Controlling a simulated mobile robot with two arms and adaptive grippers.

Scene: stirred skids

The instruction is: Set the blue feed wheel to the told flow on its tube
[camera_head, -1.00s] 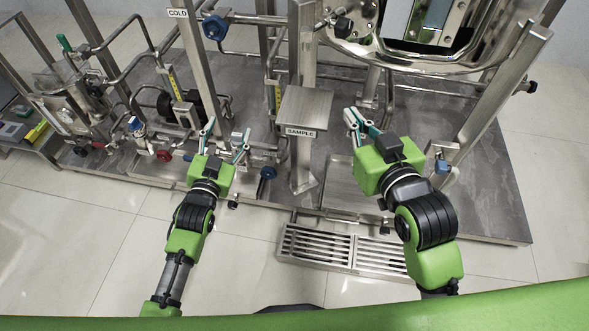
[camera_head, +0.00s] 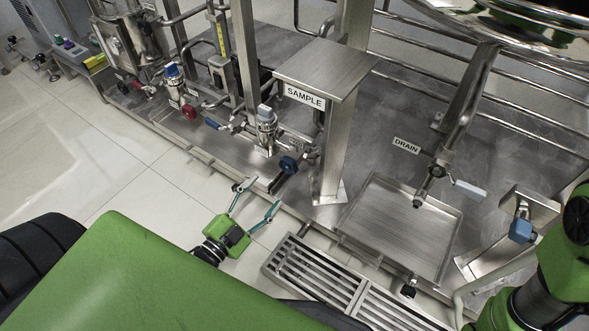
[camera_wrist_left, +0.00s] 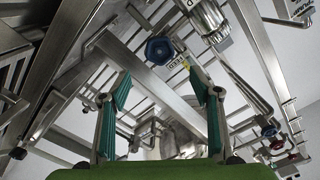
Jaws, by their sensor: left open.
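A dark blue wheel (camera_head: 288,165) sits low on the front of the skid, left of the SAMPLE post, on a short dark stem.
The SAMPLE post (camera_head: 330,130) stands right of the wheel. A sampling valve (camera_head: 265,128) and red handle (camera_head: 189,112) are to its left. A drain tray (camera_head: 405,228) and floor grating (camera_head: 320,278) lie to the right and front. Open tiled floor (camera_head: 130,190) is at left.

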